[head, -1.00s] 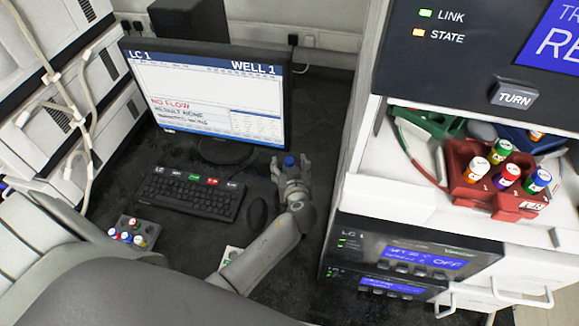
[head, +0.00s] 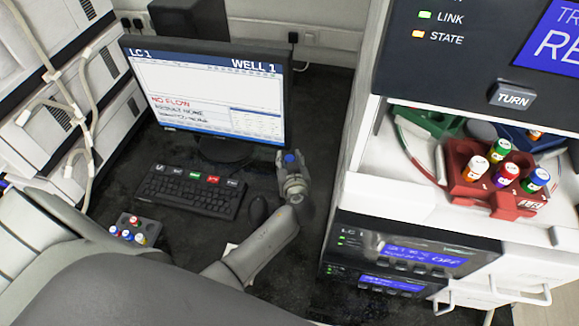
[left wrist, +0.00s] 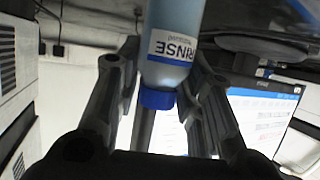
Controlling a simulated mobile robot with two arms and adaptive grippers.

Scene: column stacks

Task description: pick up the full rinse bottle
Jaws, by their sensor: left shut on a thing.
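The rinse bottle (left wrist: 168,60) shows in the left wrist view, with a blue cap, a white RINSE label and pale bluish contents; it appears upside down in that picture. In the head view only its blue cap (head: 290,159) shows clearly, above my left gripper (head: 291,180). My left gripper, also seen in the left wrist view (left wrist: 160,85), is shut on the bottle, with fingers on both sides of it. The gripper hides the bottle's body in the head view. Whether its base touches the bench is hidden. My right gripper is not in view.
A monitor (head: 205,95) stands just left of the bottle, with a keyboard (head: 190,193) and mouse (head: 258,211) in front. A small vial rack (head: 130,229) sits at the left. The instrument stack (head: 410,258) rises at the right, with a red vial carrier (head: 500,190) on its ledge.

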